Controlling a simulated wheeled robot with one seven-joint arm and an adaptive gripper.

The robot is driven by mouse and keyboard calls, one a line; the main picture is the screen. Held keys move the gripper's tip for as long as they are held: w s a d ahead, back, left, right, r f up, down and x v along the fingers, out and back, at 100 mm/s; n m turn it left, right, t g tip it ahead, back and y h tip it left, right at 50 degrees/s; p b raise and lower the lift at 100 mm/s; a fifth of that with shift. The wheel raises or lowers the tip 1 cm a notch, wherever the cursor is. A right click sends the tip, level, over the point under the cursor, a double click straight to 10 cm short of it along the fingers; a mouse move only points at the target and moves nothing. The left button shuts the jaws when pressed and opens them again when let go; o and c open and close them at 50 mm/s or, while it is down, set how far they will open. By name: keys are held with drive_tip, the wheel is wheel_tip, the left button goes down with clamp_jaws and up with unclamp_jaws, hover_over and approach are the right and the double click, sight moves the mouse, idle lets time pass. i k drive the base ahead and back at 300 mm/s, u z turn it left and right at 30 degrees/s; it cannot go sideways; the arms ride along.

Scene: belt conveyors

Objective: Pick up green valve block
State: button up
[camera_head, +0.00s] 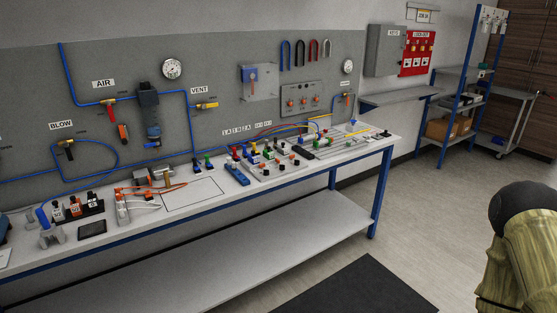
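My gripper is not in view, and no fingers show near the bench top.
A grey wall panel with blue air lines, a gauge (172,69) and valves rises behind the bench. Left are a black rack (79,209) and a white outlined area (194,193). A dark mat (355,290) lies on the floor. Floor right of the bench is open.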

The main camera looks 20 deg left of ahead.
sight(267, 154)
drive_tip(key=u, duration=0.65)
drive_tip(key=i, duration=0.6)
drive_tip(key=u, duration=0.7)
drive_tip(key=i, duration=0.65)
drive_tip(key=z, duration=0.1)
